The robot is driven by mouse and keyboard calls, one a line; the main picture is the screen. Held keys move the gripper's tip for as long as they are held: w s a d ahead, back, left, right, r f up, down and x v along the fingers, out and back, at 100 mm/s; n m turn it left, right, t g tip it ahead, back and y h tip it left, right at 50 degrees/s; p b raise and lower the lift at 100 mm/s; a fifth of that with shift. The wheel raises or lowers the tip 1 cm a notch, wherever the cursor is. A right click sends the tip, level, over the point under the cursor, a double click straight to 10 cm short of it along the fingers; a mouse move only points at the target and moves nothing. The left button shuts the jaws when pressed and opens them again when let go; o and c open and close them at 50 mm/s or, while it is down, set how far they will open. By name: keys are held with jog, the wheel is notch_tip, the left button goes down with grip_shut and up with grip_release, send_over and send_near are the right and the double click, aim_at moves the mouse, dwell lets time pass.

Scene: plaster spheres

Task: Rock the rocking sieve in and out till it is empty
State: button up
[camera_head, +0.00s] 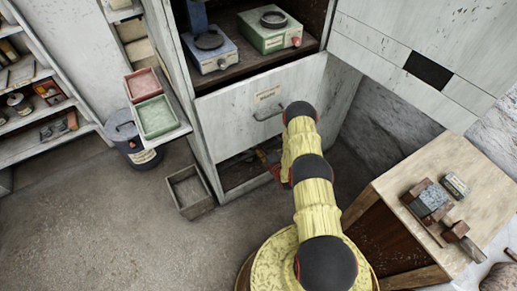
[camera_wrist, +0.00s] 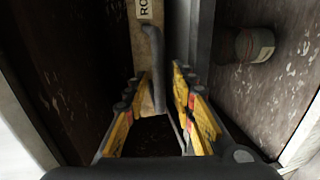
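In the wrist view a grey, bent handle (camera_wrist: 153,60) stands on a narrow beige front that carries a label (camera_wrist: 144,8) starting "RO". My gripper (camera_wrist: 160,80) is open, its yellow fingers on either side of the handle with visible gaps. In the head view a grey bar handle (camera_head: 268,113) sticks out of the white cabinet front, under a small label (camera_head: 268,93). I cannot tell whether it is the same handle. My arm hides most of the gripper there. The sieve's mesh and any contents are not visible.
Dark, scuffed walls flank my gripper, with a labelled jar (camera_wrist: 252,45) at right. Red and green trays (camera_head: 157,116) sit on a side shelf above a grey bin (camera_head: 189,190). Two devices, one green (camera_head: 268,36), stand above.

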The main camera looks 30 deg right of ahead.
jog(key=shift+w, duration=0.1)
jog(key=shift+c, duration=0.9)
jog(key=c, duration=0.4)
grip_shut()
